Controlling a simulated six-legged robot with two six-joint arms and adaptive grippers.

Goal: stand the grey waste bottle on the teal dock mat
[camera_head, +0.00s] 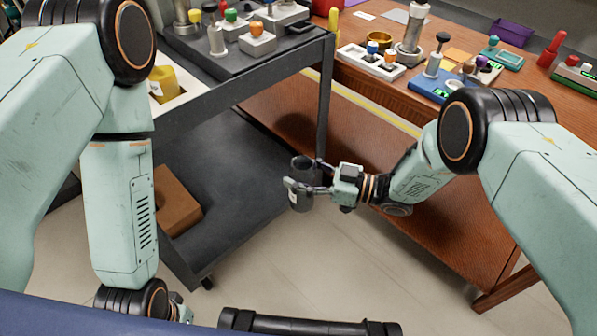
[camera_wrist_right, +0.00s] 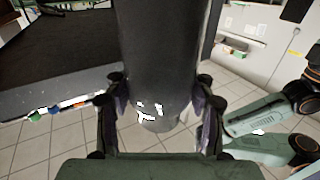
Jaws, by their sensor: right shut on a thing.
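The grey waste bottle (camera_head: 301,203) is a dark grey cylinder with a white label. My right gripper (camera_head: 303,177) is shut around its side and holds it in the air between the cart and the wooden bench. In the right wrist view the bottle (camera_wrist_right: 158,55) fills the space between the two fingers (camera_wrist_right: 160,95). My left gripper (camera_head: 178,308) is mostly hidden at the bottom left, and its jaws cannot be made out. A flat teal piece (camera_head: 503,58) lies on the bench at the back right; I cannot tell whether it is the dock mat.
The dark cart (camera_head: 262,75) carries bottles and blocks on top and a brown box (camera_head: 176,200) below. The wooden bench (camera_head: 400,95) holds a white rack (camera_head: 370,64), a blue tray (camera_head: 430,88) and a purple bin (camera_head: 513,32). Floor below the bottle is clear.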

